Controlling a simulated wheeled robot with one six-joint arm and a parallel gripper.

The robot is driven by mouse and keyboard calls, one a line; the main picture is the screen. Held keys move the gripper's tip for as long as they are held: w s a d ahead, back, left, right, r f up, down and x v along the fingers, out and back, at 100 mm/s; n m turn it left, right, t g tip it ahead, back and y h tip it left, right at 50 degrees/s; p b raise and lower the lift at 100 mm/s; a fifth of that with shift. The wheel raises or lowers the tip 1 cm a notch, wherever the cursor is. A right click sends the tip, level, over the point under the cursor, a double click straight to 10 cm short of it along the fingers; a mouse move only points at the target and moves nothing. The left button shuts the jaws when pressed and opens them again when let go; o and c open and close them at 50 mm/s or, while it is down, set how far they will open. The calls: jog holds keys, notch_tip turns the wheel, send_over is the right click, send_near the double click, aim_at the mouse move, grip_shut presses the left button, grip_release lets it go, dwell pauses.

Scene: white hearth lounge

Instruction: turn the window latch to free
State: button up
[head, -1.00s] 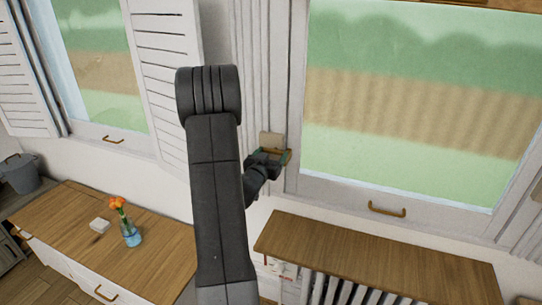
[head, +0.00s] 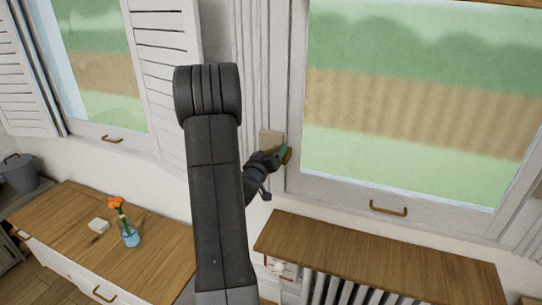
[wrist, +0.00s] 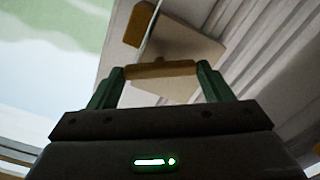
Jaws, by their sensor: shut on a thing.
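The window latch is a brass handle (head: 289,156) on a beige plate (head: 269,138), mounted on the left side of the right window's frame. In the wrist view the brass handle (wrist: 160,69) lies across between the two green fingertips, with the beige plate (wrist: 190,58) behind it. My gripper (head: 283,152) is shut on the handle; it also shows in the wrist view (wrist: 160,72). A second brass piece (wrist: 139,24) shows above the handle in the wrist view. My arm and gripper hide part of the latch in the head view.
Below the right window is a brass pull (head: 388,209) and a wooden shelf (head: 370,262) over a radiator (head: 345,291). At the left, a wooden cabinet top (head: 75,230) holds a vase of orange flowers (head: 129,234). White shutters (head: 165,70) stand beside the left window.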

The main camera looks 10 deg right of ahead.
jog(key=n+p, duration=0.2)
jog(key=n, duration=0.9)
jog(key=shift+n, duration=0.4)
jog(key=shift+f, duration=0.1)
jog(key=o, duration=1)
jog(key=shift+a, duration=0.1)
jog(key=b+v, duration=0.3)
jog(key=v, duration=1)
jog(key=shift+s+a, duration=0.25)
jog(key=shift+s, duration=0.05)
jog(key=shift+w, duration=0.1)
